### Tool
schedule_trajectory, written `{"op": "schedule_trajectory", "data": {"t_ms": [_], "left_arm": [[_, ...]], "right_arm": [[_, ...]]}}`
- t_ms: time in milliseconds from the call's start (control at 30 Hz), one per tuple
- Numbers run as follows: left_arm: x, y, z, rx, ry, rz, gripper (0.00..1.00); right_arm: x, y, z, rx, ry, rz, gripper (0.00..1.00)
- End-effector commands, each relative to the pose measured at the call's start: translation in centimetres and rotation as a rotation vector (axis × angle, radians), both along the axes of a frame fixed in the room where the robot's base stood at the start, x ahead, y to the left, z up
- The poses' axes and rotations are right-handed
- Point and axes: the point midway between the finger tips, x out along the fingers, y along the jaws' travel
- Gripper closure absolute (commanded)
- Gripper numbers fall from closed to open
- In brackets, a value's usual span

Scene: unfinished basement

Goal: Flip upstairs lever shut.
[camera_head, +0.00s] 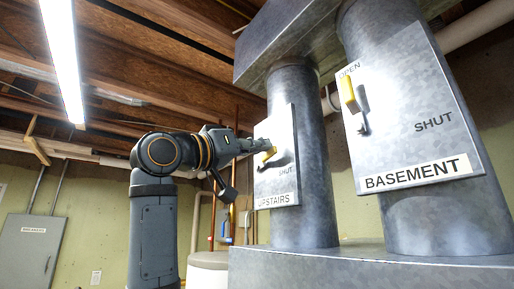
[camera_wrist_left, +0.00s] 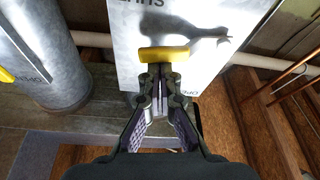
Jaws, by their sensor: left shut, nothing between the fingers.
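The upstairs lever has a yellow handle (camera_head: 268,155) on a grey metal plate (camera_head: 277,182) labelled UPSTAIRS, fixed to the left duct. SHUT is printed to the right of the handle. My left gripper (camera_head: 259,148) reaches in from the left, its tips at the handle and overlapping the plate's upper left. In the left wrist view, the yellow handle (camera_wrist_left: 164,53) lies across just beyond the closed fingertips (camera_wrist_left: 160,78). The fingers are shut and empty. I cannot tell whether they touch the handle. My right gripper is in neither view.
A second plate (camera_head: 418,135) labelled BASEMENT stands on the right duct, its yellow lever (camera_head: 348,94) by OPEN. A metal ledge (camera_head: 370,266) runs below the ducts. A fluorescent light (camera_head: 62,60) and wooden joists are overhead. A grey breaker panel (camera_head: 30,250) is far left.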

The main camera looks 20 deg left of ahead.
Motion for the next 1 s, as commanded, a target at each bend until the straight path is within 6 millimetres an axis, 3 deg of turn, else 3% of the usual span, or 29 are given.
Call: {"op": "schedule_trajectory", "data": {"t_ms": [167, 1000], "left_arm": [[-0.1, -0.2, -0.9, 0.093, -0.055, 0.0, 1.0], [-0.2, -0.4, -1.7, 0.089, -0.049, -0.001, 1.0]], "right_arm": [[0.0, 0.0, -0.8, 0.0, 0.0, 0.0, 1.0], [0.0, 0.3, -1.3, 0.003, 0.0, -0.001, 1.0]]}}
